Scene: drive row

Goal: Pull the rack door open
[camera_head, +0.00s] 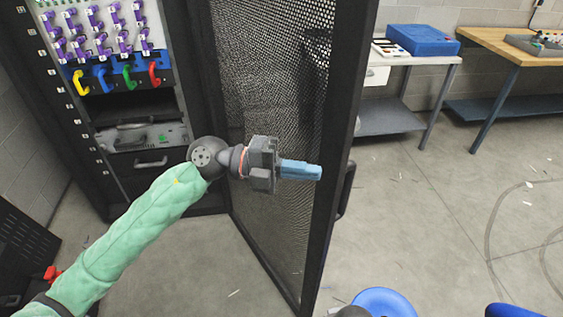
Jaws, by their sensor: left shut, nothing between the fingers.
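The rack door (265,75) is a black mesh panel in a dark frame. It stands swung out from the rack (182,100), so the rack's inside shows at the left. A black handle (346,188) sits on the outer side of the door's free edge. My left gripper (318,172) is in front of the door's inner face, with its blue fingers shut and empty, pointing right toward the free edge. I cannot tell whether the fingertips touch the door.
The rack holds purple connectors, coloured handles (128,77) and a grey unit (140,137). A white table (440,62) with a blue case (422,40) and a wooden-topped bench (492,42) stand at the back right. A blue round seat (385,303) is at the bottom. Floor right of the door is mostly clear.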

